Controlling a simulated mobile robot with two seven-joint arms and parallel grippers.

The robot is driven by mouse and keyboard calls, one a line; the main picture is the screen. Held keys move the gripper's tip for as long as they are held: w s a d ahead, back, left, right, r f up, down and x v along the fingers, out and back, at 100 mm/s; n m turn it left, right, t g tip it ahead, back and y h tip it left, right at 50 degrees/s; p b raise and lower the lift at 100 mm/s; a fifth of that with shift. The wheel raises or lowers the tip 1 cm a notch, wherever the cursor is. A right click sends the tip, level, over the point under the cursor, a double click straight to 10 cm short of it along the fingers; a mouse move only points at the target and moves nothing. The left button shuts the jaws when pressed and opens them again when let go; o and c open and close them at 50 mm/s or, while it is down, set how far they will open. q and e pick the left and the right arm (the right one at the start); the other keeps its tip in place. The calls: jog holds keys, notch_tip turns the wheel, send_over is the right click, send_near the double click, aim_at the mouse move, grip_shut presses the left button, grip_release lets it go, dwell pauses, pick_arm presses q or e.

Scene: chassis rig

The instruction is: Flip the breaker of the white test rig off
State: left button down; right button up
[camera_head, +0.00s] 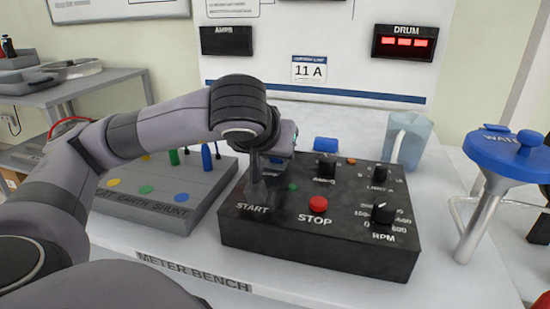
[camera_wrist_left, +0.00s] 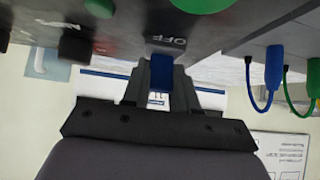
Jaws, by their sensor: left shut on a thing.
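The white test rig has a black control box (camera_head: 320,240) on its bench, with a red STOP button, a START label and several knobs. My left gripper (camera_head: 257,182) reaches down over the box's left end, above the START label. In the left wrist view, its fingers (camera_wrist_left: 163,75) are shut on a small blue breaker lever (camera_wrist_left: 160,72), right beside upside-down OFF lettering on the dark panel. In the head view, my wrist and hand hide the lever and that lettering.
A grey earth-shunt block (camera_head: 165,192) with coloured plugs stands left of the box. The upright white panel (camera_head: 345,55) carries a lit red DRUM display (camera_head: 404,43).

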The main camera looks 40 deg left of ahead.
dwell(0.3)
pick_arm(q)
jog(key=c, duration=0.9)
grip_release()
pick_arm(e)
jog(key=shift+r, duration=0.1)
pick_arm(q)
jog(key=shift+s+d+r, duration=0.15)
jog(key=shift+s+r, duration=0.1)
jog(key=shift+r, duration=0.05)
jog(key=p+v, duration=0.2)
jog(key=v, duration=0.3)
jog(key=shift+r, duration=0.1)
jog(key=shift+s+d+r, duration=0.25)
jog(key=shift+s, duration=0.2)
pick_arm(e)
jog(key=shift+s+d+f+h, duration=0.3)
jog(key=shift+s+d+f, duration=0.1)
jog(key=shift+d+f, duration=0.25)
jog(key=shift+r, duration=0.1)
